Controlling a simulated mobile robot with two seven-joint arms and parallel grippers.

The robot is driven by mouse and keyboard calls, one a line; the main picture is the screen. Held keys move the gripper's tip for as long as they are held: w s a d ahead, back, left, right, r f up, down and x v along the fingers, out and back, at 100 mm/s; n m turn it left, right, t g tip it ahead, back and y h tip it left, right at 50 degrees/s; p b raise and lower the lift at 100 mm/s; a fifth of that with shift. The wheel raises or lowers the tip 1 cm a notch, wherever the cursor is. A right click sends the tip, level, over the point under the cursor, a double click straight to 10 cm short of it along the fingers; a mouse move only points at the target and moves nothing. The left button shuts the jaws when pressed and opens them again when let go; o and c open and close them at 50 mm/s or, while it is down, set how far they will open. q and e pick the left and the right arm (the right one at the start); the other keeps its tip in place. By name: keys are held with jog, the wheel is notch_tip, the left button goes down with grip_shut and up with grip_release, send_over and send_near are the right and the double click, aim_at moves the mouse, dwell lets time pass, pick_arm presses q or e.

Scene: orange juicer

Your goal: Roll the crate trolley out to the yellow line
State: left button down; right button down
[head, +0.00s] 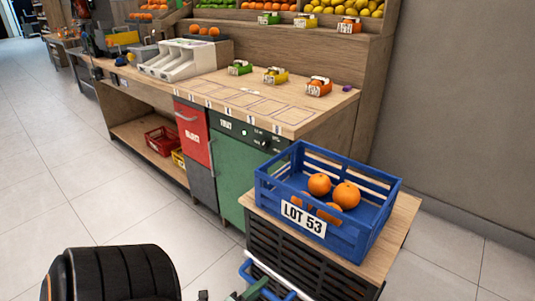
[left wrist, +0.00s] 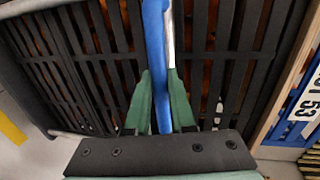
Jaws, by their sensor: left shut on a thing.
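The crate trolley (head: 300,262) stands at the lower right in the head view, with black slatted sides and a wooden top. A blue crate labelled LOT 53 (head: 368,215) sits on it with several oranges (head: 346,194) inside. The trolley's handle (head: 275,276) is a blue and white bar on its near side. My left gripper (head: 257,288) is at this handle; in the left wrist view its green fingers (left wrist: 161,95) are shut around the blue bar (left wrist: 155,50). A yellow strip (left wrist: 12,129) on the floor shows at the left of that view. My right gripper is out of view.
A wooden counter (head: 215,85) with a red door (head: 193,132) and a green door (head: 240,165) stands behind the trolley. A grey wall (head: 455,100) is at the right. The tiled floor (head: 60,190) at the left is clear.

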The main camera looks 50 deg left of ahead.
pick_arm(q)
jog(key=shift+f+v, duration=0.25)
jog(key=shift+v, duration=0.9)
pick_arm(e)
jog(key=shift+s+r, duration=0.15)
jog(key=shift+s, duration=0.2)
pick_arm(q)
jog(key=c, duration=0.8)
grip_release()
jog(key=shift+o, duration=0.2)
jog(key=shift+s, duration=0.1)
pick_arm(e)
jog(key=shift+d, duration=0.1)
